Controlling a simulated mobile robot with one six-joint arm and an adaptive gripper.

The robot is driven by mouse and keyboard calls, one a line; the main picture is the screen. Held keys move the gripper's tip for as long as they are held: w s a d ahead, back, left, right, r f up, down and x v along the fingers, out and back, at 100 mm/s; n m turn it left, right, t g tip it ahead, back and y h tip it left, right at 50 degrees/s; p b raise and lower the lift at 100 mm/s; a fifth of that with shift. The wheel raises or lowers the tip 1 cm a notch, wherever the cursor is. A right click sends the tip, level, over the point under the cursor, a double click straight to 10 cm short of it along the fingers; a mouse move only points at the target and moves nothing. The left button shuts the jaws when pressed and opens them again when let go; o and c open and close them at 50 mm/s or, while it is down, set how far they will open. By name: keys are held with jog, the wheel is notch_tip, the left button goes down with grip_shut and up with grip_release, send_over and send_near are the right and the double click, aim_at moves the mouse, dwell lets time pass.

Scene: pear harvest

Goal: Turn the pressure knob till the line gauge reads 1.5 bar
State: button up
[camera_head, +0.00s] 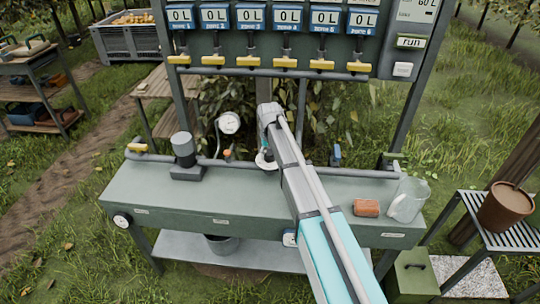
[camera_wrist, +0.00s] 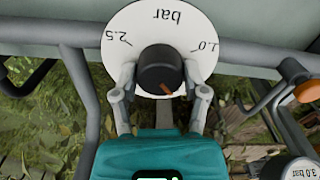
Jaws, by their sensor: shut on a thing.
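The pressure knob (camera_wrist: 158,68) is black and round, with an orange pointer mark toward its lower right edge in the wrist view. It sits on a white scale disc (camera_wrist: 150,18) printed "bar", "2.5" and "1.0", seen upside down. My gripper (camera_wrist: 160,80) is shut on the knob, one finger on each side. In the head view my arm hides the knob, and only part of the white disc (camera_head: 263,161) shows. The round line gauge (camera_head: 229,122) stands left of my arm; its needle is too small to read. A gauge edge (camera_wrist: 302,170) also shows in the wrist view.
A green bench (camera_head: 170,205) carries a grey pump-like block (camera_head: 186,160), an orange-brown block (camera_head: 366,207) and a clear jug (camera_head: 408,200). A pipe with several yellow-handled valves (camera_head: 285,63) runs above under the displays. An orange cap (camera_wrist: 307,91) is right of the knob.

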dwell(0.3)
jog(key=o, duration=1.2)
jog(key=shift+c, duration=0.2)
jog(key=shift+n, duration=0.5)
